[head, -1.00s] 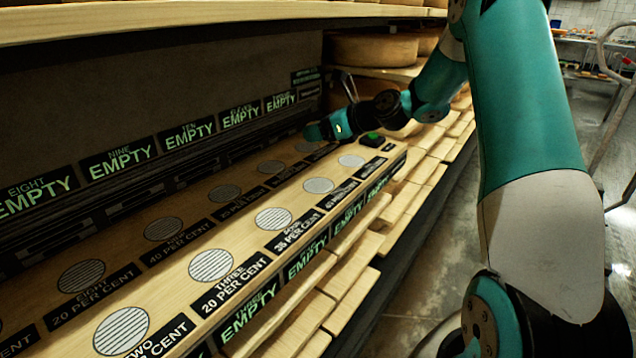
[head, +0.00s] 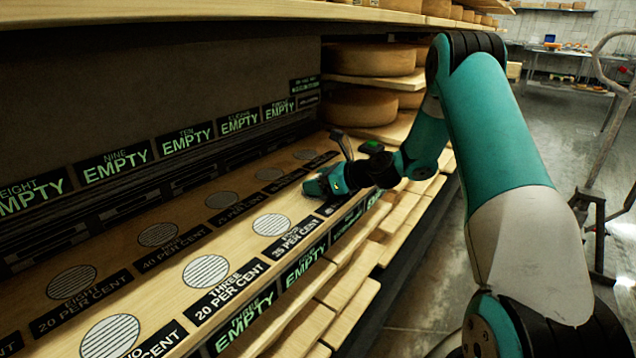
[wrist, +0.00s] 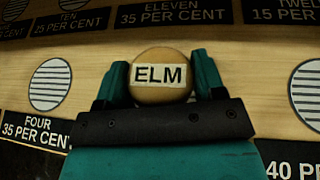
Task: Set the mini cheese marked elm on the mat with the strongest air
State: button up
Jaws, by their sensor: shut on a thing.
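My gripper (wrist: 160,78) is shut on the mini cheese, a small round tan piece marked ELM (wrist: 160,76), in the wrist view. A finger presses on each side of it. In the head view my gripper (head: 318,187) is low over the shelf's front row, beyond the mat labelled FOUR, 35 PER CENT (head: 271,225); the cheese is hidden there. In the wrist view mat FOUR (wrist: 50,85) is left of the cheese. A mat (wrist: 308,92) on the right has a cut-off label reading 40. Mat NINE (head: 158,234) reads 40 PER CENT.
Mat THREE (head: 205,270) and mat EIGHT (head: 72,281) both read 20 PER CENT. In the wrist view, ELEVEN (wrist: 172,14) reads 35 PER CENT and TWELVE starts 15. Visible mats are bare. Large cheese wheels (head: 360,106) stand beyond; a shelf overhangs above.

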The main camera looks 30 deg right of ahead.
jog(key=shift+f, duration=0.1)
jog(key=o, duration=1)
jog(key=shift+o, duration=0.2)
